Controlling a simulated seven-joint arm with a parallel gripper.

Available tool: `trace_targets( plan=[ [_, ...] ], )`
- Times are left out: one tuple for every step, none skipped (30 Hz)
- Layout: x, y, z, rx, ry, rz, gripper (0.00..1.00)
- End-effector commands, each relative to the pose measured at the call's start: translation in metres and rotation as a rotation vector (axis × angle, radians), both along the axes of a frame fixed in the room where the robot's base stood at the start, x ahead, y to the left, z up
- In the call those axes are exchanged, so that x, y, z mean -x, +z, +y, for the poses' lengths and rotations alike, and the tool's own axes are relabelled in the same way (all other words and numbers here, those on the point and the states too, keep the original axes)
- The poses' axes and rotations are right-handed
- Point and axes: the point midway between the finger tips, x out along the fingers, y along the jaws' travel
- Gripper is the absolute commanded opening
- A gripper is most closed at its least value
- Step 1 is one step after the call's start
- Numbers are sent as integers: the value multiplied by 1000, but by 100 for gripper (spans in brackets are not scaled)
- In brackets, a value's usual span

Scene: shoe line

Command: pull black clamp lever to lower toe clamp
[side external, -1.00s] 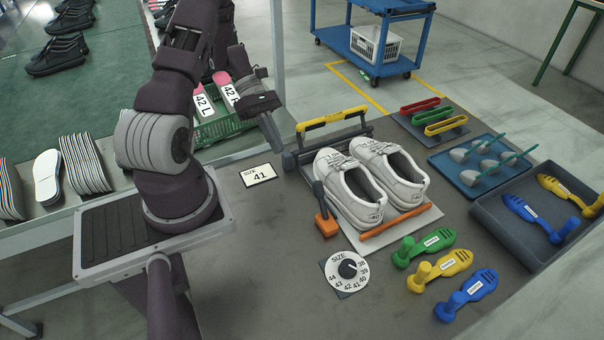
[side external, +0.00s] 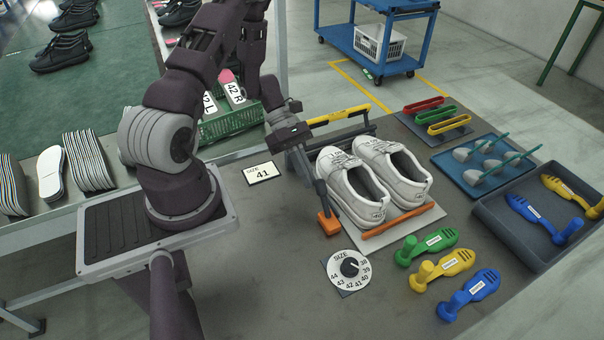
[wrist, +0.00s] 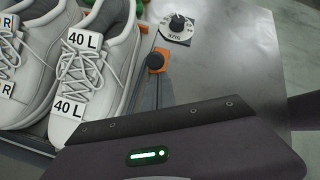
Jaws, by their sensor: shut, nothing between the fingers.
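The black clamp lever (side external: 321,194) stands up from an orange base (side external: 328,223) at the left of the white shoes. In the wrist view the orange base (wrist: 163,52) shows near the top middle. The toe clamp (side external: 336,117), a yellow bar on a dark frame, spans behind the shoe toes and looks raised. My gripper (side external: 311,178) is shut and empty, its fingertips close to the lever's top; I cannot tell whether they touch. The white shoes (side external: 391,175) sit side by side on a plate; in the wrist view the shoe (wrist: 102,60) has 40 L labels.
A size dial (side external: 347,269) lies in front of the lever. Green (side external: 428,244), yellow (side external: 443,269) and blue (side external: 470,293) lasts lie at front right. A SIZE 41 card (side external: 262,173) lies at left. Grey (side external: 490,213) and blue (side external: 458,180) trays stand right.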

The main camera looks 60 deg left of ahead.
Motion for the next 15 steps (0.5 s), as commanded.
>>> trace_targets(
  plan=[
    [0,0,0,0,0,0,0],
    [0,0,0,0,0,0,0],
    [0,0,0,0,0,0,0],
    [0,0,0,0,0,0,0],
    [0,0,0,0,0,0,0],
    [0,0,0,-1,0,0,0],
    [0,0,0,-2,-1,-1,0],
    [0,1,0,-5,0,0,0],
    [0,1,-1,-10,-1,0,0],
    [0,2,-1,-17,0,0,0],
    [0,3,-2,-23,-1,0,0],
    [0,4,-3,-35,0,0,0],
    [0,5,-4,-46,-2,-1,0],
    [0,6,-5,-55,0,-1,0],
    [0,7,-6,-69,-1,-1,0]
  ],
)
